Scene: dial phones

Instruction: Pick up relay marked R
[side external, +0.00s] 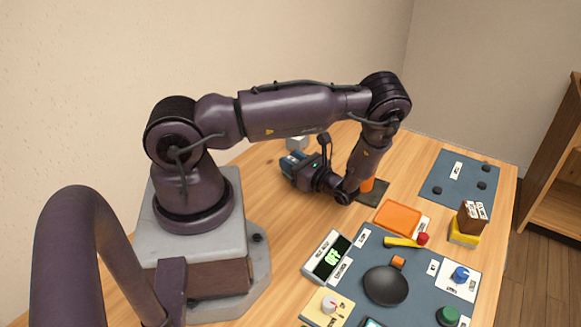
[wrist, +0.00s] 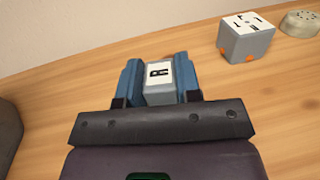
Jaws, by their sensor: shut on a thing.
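The relay marked R (wrist: 158,84) is a small grey block with a white label bearing a black R. In the wrist view it sits between the two blue fingers of my gripper (wrist: 160,75), which are shut on it from both sides. In the side external view my gripper (side external: 291,165) is low over the far left part of the wooden table, tilted sideways. The relay itself is hidden there. I cannot tell whether it touches the table.
A grey cube (wrist: 242,38) with a white marked face and orange feet stands to the right of the relay in the wrist view. A round beige object (wrist: 300,23) is beside it.

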